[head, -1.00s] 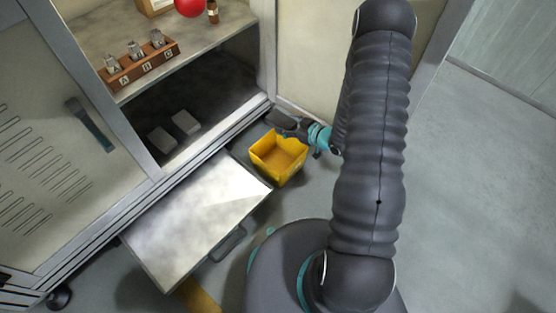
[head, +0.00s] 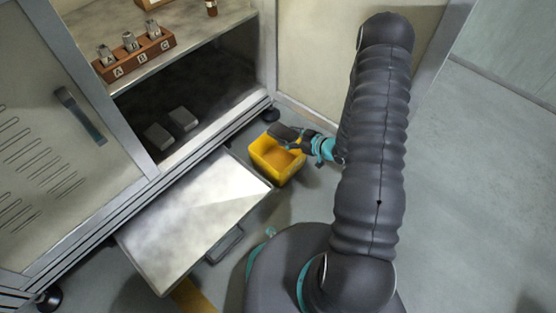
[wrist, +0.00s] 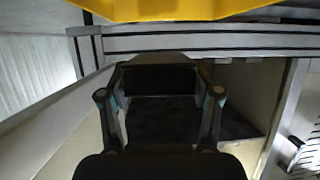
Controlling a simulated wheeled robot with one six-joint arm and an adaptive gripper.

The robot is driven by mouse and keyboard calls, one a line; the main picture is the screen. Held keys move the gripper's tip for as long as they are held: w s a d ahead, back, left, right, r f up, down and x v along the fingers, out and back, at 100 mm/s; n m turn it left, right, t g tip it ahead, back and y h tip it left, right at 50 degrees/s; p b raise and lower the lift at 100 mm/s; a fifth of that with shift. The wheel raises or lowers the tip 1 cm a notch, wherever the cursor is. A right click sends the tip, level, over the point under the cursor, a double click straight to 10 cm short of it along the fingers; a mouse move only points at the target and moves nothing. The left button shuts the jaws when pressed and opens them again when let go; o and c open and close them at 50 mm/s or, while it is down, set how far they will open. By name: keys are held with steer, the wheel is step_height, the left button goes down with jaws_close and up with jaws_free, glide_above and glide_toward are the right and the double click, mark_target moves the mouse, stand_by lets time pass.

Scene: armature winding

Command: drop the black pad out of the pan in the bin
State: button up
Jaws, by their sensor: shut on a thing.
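The yellow bin (head: 275,172) stands on the floor beyond the pulled-out drawer; its rim also shows along the top of the wrist view (wrist: 180,10). My gripper (head: 284,132) is at the bin's far side, partly overlapping its opening in the head view. In the wrist view my gripper (wrist: 160,92) has its two fingers on either side of a dark block, which looks like the black pad (wrist: 160,78). The gripper is shut on it. In the head view I cannot separate the pad from the dark gripper. The pale open drawer (head: 190,220), perhaps the pan, looks empty.
The cabinet's lower shelf holds two grey blocks (head: 171,128). The upper shelf holds a brown rack (head: 135,54) marked A, B, C. A cabinet door handle (head: 80,116) is at left. Open floor (head: 480,190) lies to the right of my arm.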

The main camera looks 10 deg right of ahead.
steer(key=o, duration=1.2)
steer(key=shift+v, duration=6)
